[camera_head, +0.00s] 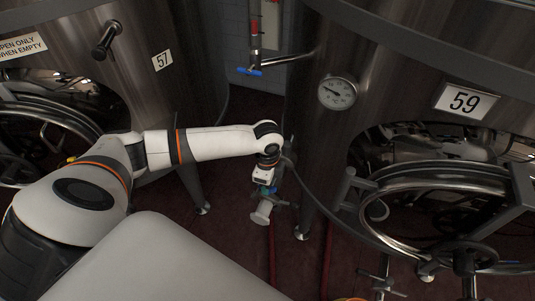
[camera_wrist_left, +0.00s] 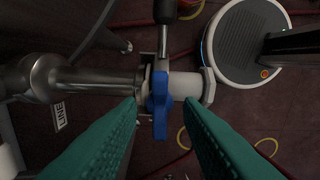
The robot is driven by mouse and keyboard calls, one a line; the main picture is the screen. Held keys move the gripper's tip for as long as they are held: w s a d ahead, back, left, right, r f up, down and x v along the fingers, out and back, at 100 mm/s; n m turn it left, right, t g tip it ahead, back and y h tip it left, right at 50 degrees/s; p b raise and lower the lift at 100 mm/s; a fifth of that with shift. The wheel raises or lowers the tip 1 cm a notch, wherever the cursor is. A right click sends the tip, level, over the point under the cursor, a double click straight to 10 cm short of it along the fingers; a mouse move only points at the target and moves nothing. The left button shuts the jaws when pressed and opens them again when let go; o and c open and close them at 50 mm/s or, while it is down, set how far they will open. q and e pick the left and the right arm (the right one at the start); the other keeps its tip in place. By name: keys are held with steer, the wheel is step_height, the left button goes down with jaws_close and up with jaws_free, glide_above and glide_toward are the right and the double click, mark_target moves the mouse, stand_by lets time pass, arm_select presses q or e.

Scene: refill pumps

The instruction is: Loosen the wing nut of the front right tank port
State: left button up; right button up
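A blue wing nut (camera_wrist_left: 159,108) sits on a clamp (camera_wrist_left: 147,82) around a horizontal port, with a steel pipe (camera_wrist_left: 95,82) on the left and a white piece (camera_wrist_left: 186,85) on the right. My left gripper (camera_wrist_left: 160,102) has green fingers, which are open on both sides of the wing nut. A gap shows between each fingertip and the nut. In the head view my left gripper (camera_head: 265,189) points down at the pale port fitting (camera_head: 263,212) between the two tanks; the nut itself is hard to make out there. My right gripper is not in view.
Tank 59 (camera_head: 310,130) stands close on the right, with a gauge (camera_head: 337,93) and a round hatch (camera_head: 435,205). Tank 57 (camera_head: 190,60) stands on the left. A blue-handled valve (camera_head: 250,71) is behind. Red hoses (camera_head: 327,260) lie on the floor.

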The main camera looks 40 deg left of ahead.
arm_select(q)
steer(key=shift+f, duration=0.4)
steer(key=shift+c, duration=0.5)
jaws_close()
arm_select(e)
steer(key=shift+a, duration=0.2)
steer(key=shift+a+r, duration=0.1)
